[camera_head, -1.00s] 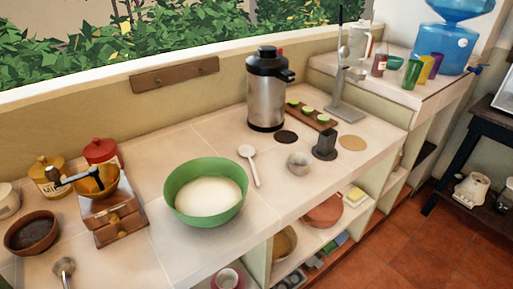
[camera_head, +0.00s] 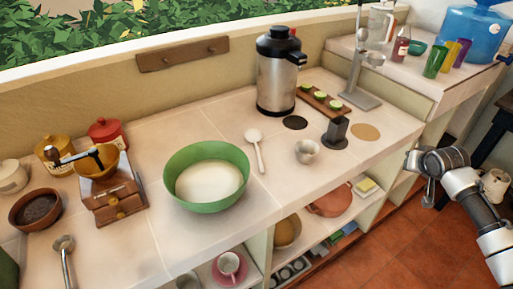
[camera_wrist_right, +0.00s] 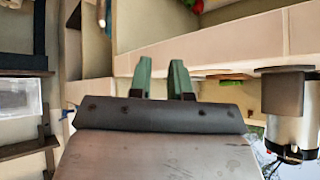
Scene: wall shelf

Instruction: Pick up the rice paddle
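The white rice paddle (camera_head: 256,146) lies flat on the tiled counter (camera_head: 300,190), between the green bowl (camera_head: 206,205) and the steel dispenser pot. Its round head points to the back and its handle to the front. My right gripper (camera_head: 428,190) is at the right of the head view, beyond the counter's front edge and well apart from the paddle. In the right wrist view its two green fingers (camera_wrist_right: 161,78) stand apart with nothing between them. The paddle cannot be made out there. My left gripper is not in view.
A small metal cup (camera_head: 307,151) and a dark block-shaped holder (camera_head: 336,133) stand right of the paddle. The steel pot (camera_head: 277,80) stands behind it. A coffee grinder (camera_head: 111,199) stands left of the bowl. Open shelves with dishes (camera_head: 330,203) lie below the counter.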

